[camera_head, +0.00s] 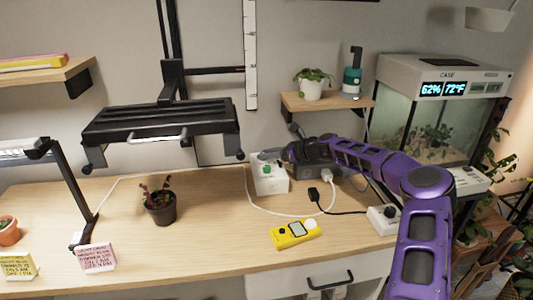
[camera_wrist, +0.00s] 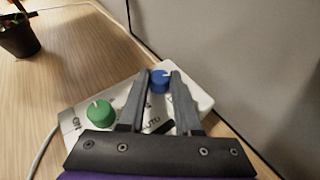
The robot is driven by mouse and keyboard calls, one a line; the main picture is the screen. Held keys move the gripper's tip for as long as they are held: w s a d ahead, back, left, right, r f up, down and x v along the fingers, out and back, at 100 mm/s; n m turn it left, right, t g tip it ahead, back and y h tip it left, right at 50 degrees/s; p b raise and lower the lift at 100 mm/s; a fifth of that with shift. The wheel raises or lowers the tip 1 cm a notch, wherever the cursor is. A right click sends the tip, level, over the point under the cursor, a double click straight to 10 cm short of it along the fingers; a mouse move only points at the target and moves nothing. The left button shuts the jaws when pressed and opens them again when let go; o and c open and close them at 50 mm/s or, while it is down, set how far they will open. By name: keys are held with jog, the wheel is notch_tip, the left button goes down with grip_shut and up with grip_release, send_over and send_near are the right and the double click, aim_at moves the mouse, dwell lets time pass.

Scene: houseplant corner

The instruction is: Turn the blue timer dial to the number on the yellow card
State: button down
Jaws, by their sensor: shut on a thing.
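The blue dial (camera_wrist: 160,80) sits on a white timer box in the wrist view. My gripper (camera_wrist: 161,74) is shut on it, one finger on each side, and a pale pointer mark shows on its top. The timer box (camera_head: 268,181) stands at the back of the bench in the head view, with my gripper (camera_head: 284,153) over its far right part. The box also shows in the wrist view (camera_wrist: 193,92). The yellow card (camera_head: 19,267) stands at the front left of the bench; its handwriting is too small to read surely. The dial's scale is mostly hidden by my fingers.
A green knob (camera_wrist: 99,112) sits on the same box, left of my fingers. A white cable loops in front of the box. The wall is close behind.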

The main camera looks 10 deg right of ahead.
jog(key=shift+w+d+f+n+g+y, duration=0.1)
jog(key=shift+n+g+y, duration=0.2)
jog(key=shift+n+g, duration=0.3)
jog(key=shift+w+d+f+n+g+y, duration=0.1)
jog(key=shift+n+g+y, duration=0.2)
jog(key=shift+n+g, duration=0.3)
jog(key=shift+s+a+n+g+y, duration=0.1)
jog(key=shift+n+g+y, duration=0.2)
jog(key=shift+n+g, duration=0.25)
jog(key=c, duration=0.6)
grip_release()
jog(key=shift+r, duration=0.1)
jog(key=shift+d+r, duration=0.15)
jog(key=shift+d, duration=0.2)
jog(key=p+v, duration=0.1)
jog(key=v, duration=1.5)
jog(key=shift+s+d+r+p, duration=0.1)
jog(key=shift+s+d+p, duration=0.1)
jog(key=shift+d+p, duration=0.1)
jog(key=shift+a, duration=0.1)
